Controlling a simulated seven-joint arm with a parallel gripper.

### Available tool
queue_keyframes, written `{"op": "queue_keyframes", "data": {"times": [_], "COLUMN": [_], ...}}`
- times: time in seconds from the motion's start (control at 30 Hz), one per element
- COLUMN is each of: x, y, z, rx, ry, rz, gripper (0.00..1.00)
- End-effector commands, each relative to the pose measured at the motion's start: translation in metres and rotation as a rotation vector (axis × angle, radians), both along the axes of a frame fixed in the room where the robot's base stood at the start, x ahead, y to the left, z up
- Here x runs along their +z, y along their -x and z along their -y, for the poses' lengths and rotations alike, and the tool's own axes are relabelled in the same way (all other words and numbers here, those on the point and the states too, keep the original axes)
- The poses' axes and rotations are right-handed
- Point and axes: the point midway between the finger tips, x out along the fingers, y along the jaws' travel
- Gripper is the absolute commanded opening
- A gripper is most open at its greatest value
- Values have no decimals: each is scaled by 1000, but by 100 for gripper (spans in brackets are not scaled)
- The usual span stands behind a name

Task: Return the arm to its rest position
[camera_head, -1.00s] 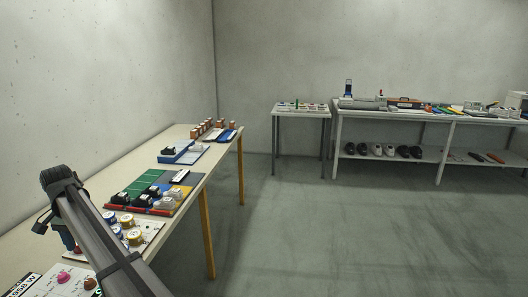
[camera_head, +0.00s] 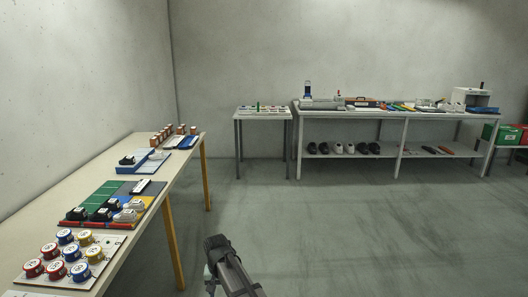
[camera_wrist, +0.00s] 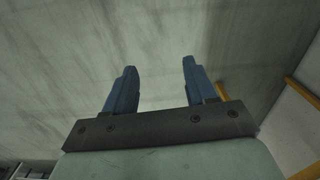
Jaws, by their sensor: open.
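My arm (camera_head: 228,264) shows at the bottom middle of the head view, over open floor to the right of the long table. The jaws cannot be made out in that view. In the wrist view my gripper (camera_wrist: 158,85) has two blue fingers standing well apart. Nothing is between them, only grey floor behind.
The long table (camera_head: 112,180) on the left, with yellow legs, holds round tins (camera_head: 54,251), coloured trays and blocks. A small table (camera_head: 264,116) and a long shelf bench (camera_head: 340,117) with shoes below stand at the back. Green and red crates (camera_head: 501,134) are at far right. The middle floor is clear.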

Motion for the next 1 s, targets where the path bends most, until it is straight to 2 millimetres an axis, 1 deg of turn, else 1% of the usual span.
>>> {"op": "queue_keyframes", "data": {"times": [0.03, 0.1, 0.17, 0.2, 0.27, 0.3, 0.37, 0.4, 0.5, 0.6, 0.8, 0.93, 1.0], "x": [-12, -25, -36, -43, -54, -60, -69, -75, -87, -96, -109, -115, -126], "y": [8, 12, 18, 22, 31, 36, 47, 54, 71, 87, 116, 134, 138], "z": [31, 65, 93, 112, 139, 157, 182, 199, 234, 262, 302, 323, 322], "rx": [-12, -19, -25, -29, -36, -38, -45, -49, -57, -64, -74, -81, -77], "ry": [1, 1, 1, 1, 1, 1, 1, 1, 1, 1, 1, 1, 1], "rz": [-3, -2, -3, -1, -2, -1, -2, -1, 0, 1, 2, 2, -17], "gripper": [56, 56, 56, 56, 56, 56, 56, 56, 56, 56, 56, 56, 56]}}
